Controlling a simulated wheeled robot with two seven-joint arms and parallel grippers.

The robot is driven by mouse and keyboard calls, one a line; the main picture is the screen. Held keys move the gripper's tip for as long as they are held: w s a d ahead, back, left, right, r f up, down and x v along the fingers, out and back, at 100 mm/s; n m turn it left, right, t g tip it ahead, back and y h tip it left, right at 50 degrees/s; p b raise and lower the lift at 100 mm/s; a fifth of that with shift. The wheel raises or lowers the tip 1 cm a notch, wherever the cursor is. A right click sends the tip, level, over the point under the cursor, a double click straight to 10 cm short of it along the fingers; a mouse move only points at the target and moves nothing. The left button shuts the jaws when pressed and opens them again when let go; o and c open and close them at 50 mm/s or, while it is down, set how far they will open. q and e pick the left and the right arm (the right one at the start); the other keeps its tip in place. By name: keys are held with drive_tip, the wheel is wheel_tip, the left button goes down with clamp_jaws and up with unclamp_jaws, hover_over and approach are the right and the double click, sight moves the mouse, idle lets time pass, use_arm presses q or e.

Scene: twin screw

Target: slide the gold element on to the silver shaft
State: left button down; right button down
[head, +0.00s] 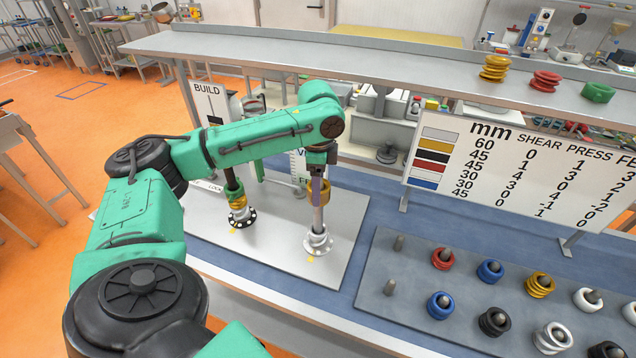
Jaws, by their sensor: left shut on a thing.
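The silver shaft (318,218) stands upright on a pale round flange at the right of the grey base plate (275,250). My left gripper (319,190) points down at its upper part, shut on the gold element (325,193). The gold element is at the shaft's upper end, partly hidden by the fingers; I cannot tell how far it is around the shaft. My right gripper is not in view.
A grey peg tray (375,290) at the right holds several coloured rings on pegs, with two bare pegs at its left. A white sign (520,165) stands behind it. A shelf (400,65) with rings crosses the back. My left arm spans the left side.

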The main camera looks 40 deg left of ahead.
use_arm(q)
drive_tip(key=shift+f+b, duration=0.75)
drive_tip(key=shift+f, duration=1.85)
unclamp_jaws()
drive_tip(key=shift+r, duration=0.1)
wheel_tip(320, 180, up, 8)
drive_tip(key=shift+f+b, duration=0.1)
drive_tip(key=shift+b, duration=0.65)
wheel_tip(320, 180, up, 7)
drive_tip(key=shift+s+f+p, duration=0.1)
drive_tip(key=shift+p, duration=1)
